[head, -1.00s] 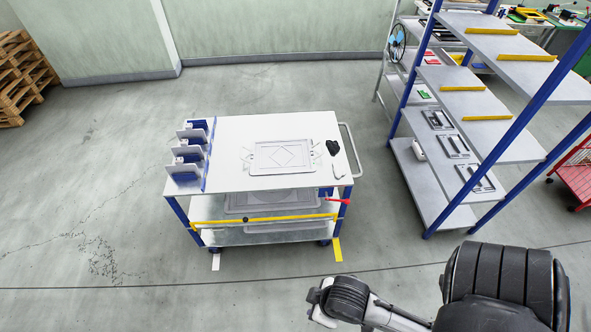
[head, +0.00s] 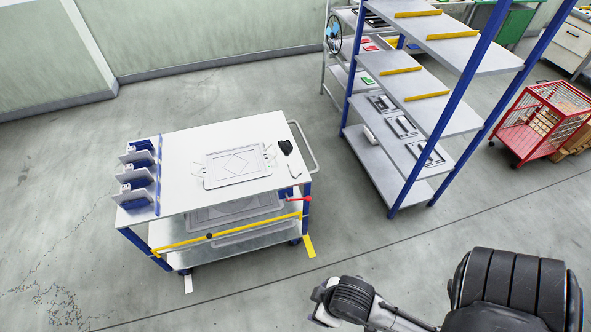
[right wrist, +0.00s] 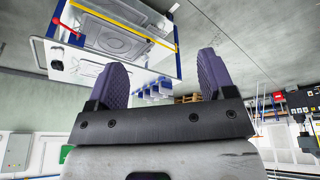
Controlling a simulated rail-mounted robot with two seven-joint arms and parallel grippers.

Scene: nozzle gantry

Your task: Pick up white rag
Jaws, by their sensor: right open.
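A small white shape (head: 295,170), possibly the white rag, lies near the right front corner of the cart's white top (head: 180,152). It is too small and pale to be sure. A black crumpled item (head: 286,147) lies just behind it. My right gripper (right wrist: 160,80) is open and empty in the right wrist view, its two purple fingers wide apart. The cart shows beyond it, upper left in that view, well away from the fingers. My left gripper is not in view.
A grey tray (head: 238,164) and blue-and-white holders (head: 139,172) share the cart top. A yellow bar (head: 230,231) and red handle (head: 307,199) are on the cart's front. A blue-framed shelf rack (head: 405,110) stands right. Grey floor between cart and rack is clear.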

